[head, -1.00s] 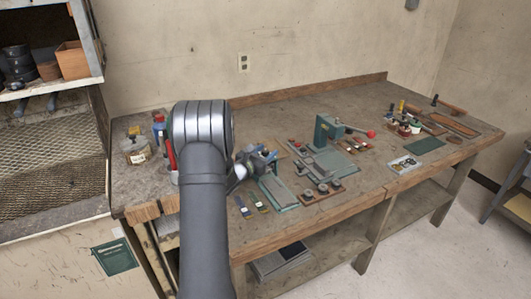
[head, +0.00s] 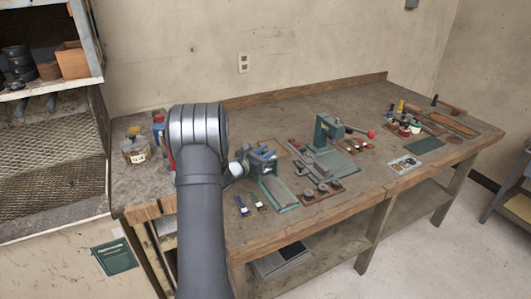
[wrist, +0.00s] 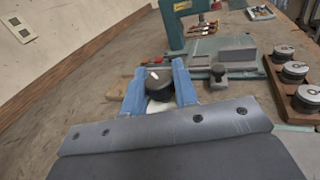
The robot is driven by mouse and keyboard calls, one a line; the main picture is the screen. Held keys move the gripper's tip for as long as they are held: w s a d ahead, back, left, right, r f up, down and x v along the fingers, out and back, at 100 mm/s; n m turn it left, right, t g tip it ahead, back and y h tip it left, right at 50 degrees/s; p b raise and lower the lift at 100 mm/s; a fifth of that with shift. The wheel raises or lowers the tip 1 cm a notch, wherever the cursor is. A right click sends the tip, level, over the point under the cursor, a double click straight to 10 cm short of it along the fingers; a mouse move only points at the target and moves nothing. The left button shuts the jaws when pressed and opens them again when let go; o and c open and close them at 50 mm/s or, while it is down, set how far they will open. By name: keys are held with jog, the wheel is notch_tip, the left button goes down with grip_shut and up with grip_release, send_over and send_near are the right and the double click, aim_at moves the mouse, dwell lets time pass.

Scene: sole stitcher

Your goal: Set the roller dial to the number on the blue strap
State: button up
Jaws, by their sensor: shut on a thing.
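My gripper (wrist: 158,88) has its blue fingers on either side of a black round dial knob (wrist: 158,78) with a white mark, and is shut on it. In the head view my gripper (head: 262,155) is over the left green machine (head: 277,192), and the dial is hidden there. The white mark points up and slightly right in the wrist view. Two small dark straps lie on the bench left of that machine; the left one (head: 241,205) looks blue with a pale patch, the other (head: 259,203) has a yellow-green patch. No number is legible.
A green press (head: 325,130) with a red-knobbed lever stands to the right. A wooden rack (head: 318,193) with round metal pieces is in front of it. Jars (head: 135,150) stand at the back left. The bench's right front holds a white tray (head: 404,164).

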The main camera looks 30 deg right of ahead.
aim_at(266, 150)
jog(key=m+g, duration=0.3)
jog(key=g, duration=0.1)
jog(key=m+g, duration=0.3)
jog(key=g, duration=0.2)
jog(key=shift+g+h, duration=0.3)
jog(key=shift+m, duration=0.3)
jog(key=o, duration=1)
jog(key=shift+r, duration=0.55)
notch_tip(266, 150, up, 3)
jog(key=shift+r, duration=0.2)
jog(key=s+d+r, duration=0.1)
jog(key=s+r, duration=0.1)
jog(key=s, duration=0.1)
jog(key=s+d+r, duration=0.2)
jog(key=s, duration=0.2)
jog(key=s+d+r, duration=0.2)
jog(key=s, duration=0.1)
jog(key=shift+s+d+r, duration=0.1)
jog(key=shift+s+r, duration=0.15)
